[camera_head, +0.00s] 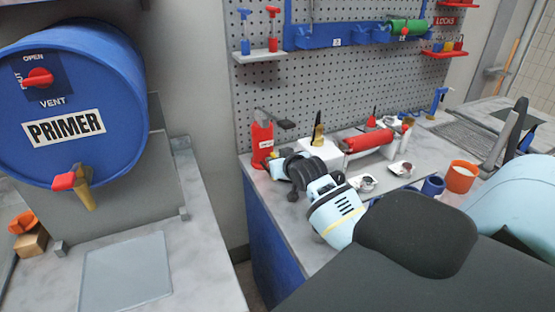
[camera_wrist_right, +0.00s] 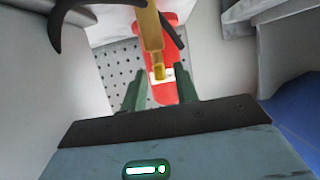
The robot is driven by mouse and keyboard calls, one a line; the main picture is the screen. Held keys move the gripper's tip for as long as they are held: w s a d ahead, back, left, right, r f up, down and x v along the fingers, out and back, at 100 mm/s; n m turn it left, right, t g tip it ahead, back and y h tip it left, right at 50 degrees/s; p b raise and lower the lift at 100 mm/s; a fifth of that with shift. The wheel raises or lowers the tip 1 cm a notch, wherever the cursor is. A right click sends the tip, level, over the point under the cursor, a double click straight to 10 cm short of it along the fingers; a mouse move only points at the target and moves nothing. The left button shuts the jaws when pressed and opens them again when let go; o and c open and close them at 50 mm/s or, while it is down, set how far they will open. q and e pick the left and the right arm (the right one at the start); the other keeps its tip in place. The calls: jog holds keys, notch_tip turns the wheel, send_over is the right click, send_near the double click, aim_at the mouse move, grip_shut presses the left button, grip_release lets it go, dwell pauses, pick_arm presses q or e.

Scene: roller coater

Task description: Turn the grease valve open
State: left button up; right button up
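A red upright unit (camera_head: 262,145) with a small white label, too small to read, stands on the bench against the pegboard. A dark lever (camera_head: 276,119) sticks out to the right at its top; I take this unit for the grease valve. My right gripper (camera_head: 291,176) is just in front of and below it, apart from it. In the right wrist view the gripper's two fingers (camera_wrist_right: 160,90) are spread with nothing held. Beyond them are the red unit (camera_wrist_right: 168,92), a yellow-brass part (camera_wrist_right: 152,35) and a dark lever (camera_wrist_right: 173,31). My left gripper is not in view.
A brass, black-topped item (camera_head: 318,137), a red roller (camera_head: 368,141), small cups and an orange cup (camera_head: 461,176) stand right of the unit. A blue primer drum (camera_head: 105,80) with a red-handled tap is on the left. A gap separates the two benches.

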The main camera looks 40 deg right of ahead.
jog(key=shift+r, duration=0.1)
jog(key=v, duration=0.7)
jog(key=shift+s, duration=0.35)
jog(key=shift+a, duration=0.15)
dwell(0.5)
